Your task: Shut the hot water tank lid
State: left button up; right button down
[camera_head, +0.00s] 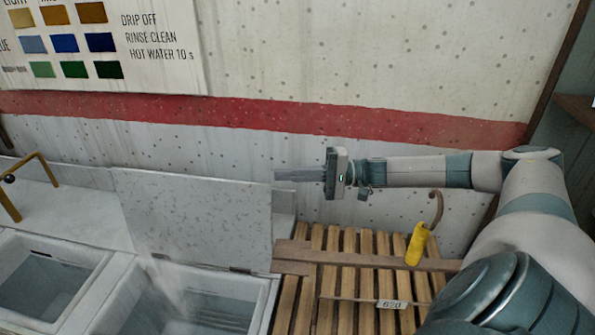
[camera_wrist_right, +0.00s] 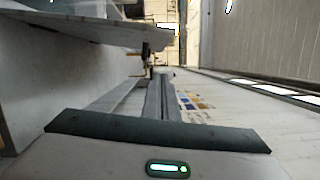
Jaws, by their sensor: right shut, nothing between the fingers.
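The hot water tank lid (camera_head: 195,218) is a pale speckled panel. It stands raised, nearly upright, at the back of the steaming tank (camera_head: 175,312), whose opening is uncovered. My right gripper (camera_head: 277,175) points left, level with the lid's upper right corner; its fingers are shut and empty. In the head view the fingertips come close to the lid's edge; I cannot tell whether they touch. In the right wrist view the fingers (camera_wrist_right: 152,90) extend forward, with a pale panel edge, probably the lid (camera_wrist_right: 80,28), at upper left. My left gripper is not in view.
A second open tank (camera_head: 45,285) is at the left, with a brass tap (camera_head: 22,190) behind it. A slatted wooden rack (camera_head: 345,255) at the right bears a tag marked 620 (camera_head: 393,304) and a hook with a yellow handle (camera_head: 416,244). The wall carries a colour chart (camera_head: 100,45).

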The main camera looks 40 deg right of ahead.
pick_arm(q)
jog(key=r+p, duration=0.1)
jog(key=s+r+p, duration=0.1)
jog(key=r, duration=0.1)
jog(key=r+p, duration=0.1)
jog(key=p, duration=0.1)
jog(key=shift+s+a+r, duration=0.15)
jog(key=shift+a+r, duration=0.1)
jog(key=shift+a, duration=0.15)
pick_arm(e)
jog(key=w+a, duration=0.1)
jog(key=a, duration=0.6)
jog(key=shift+a+r, duration=0.4)
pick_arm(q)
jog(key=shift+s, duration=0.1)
pick_arm(e)
jog(key=shift+w, duration=0.1)
